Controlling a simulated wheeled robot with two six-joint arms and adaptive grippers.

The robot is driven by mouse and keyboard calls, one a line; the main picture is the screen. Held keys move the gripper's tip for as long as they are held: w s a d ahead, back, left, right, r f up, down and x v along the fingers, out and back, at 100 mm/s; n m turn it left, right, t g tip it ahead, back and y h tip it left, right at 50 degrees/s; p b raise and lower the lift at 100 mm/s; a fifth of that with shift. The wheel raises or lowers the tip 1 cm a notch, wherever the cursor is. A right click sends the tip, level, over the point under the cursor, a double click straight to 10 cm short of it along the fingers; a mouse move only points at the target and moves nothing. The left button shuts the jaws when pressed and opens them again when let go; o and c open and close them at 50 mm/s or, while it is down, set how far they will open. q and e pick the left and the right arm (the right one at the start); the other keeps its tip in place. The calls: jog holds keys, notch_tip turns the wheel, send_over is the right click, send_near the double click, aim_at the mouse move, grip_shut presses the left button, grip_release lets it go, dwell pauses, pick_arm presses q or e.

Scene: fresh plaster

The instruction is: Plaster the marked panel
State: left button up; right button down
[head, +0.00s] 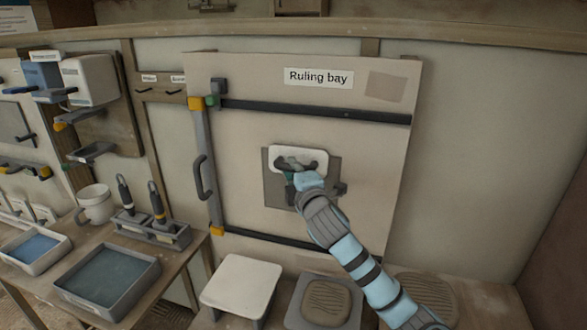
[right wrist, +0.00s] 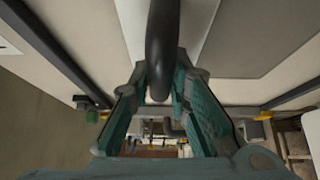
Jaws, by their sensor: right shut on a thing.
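The grey square panel (head: 274,192) sits on the large pale board labelled "Ruling bay"; its edge also shows in the right wrist view (right wrist: 265,40). A white plate tool (head: 312,156) with a dark handle (right wrist: 160,55) lies over the upper part of the grey square. My right gripper (head: 293,174) is shut on the dark handle, which runs between its teal fingers in the right wrist view. I cannot tell whether the plate touches the square. Part of the square is hidden behind the tool and my right arm. My left gripper is not in view.
Dark rails (head: 310,111) cross the board above and below, and a vertical grey bar (head: 209,165) with a handle stands at its left. Trays (head: 107,280), a mug (head: 94,204) and a tool rack (head: 150,231) stand on the left bench. A white-topped stand (head: 241,283) stands below the board.

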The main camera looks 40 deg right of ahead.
jog(key=shift+f+b, duration=4.85)
jog(key=shift+f, duration=3.8)
notch_tip(320, 180, up, 18)
jog(key=p, duration=2)
jog(key=shift+w+d+r, duration=0.1)
jog(key=shift+d+r, duration=0.05)
jog(key=shift+r, duration=0.1)
notch_tip(320, 180, down, 18)
jog(key=b, duration=1.4)
jog(key=shift+f, duration=0.25)
jog(key=s+a+p, duration=0.2)
jog(key=s+a, duration=0.3)
jog(key=a, duration=0.2)
jog(key=shift+a, duration=0.15)
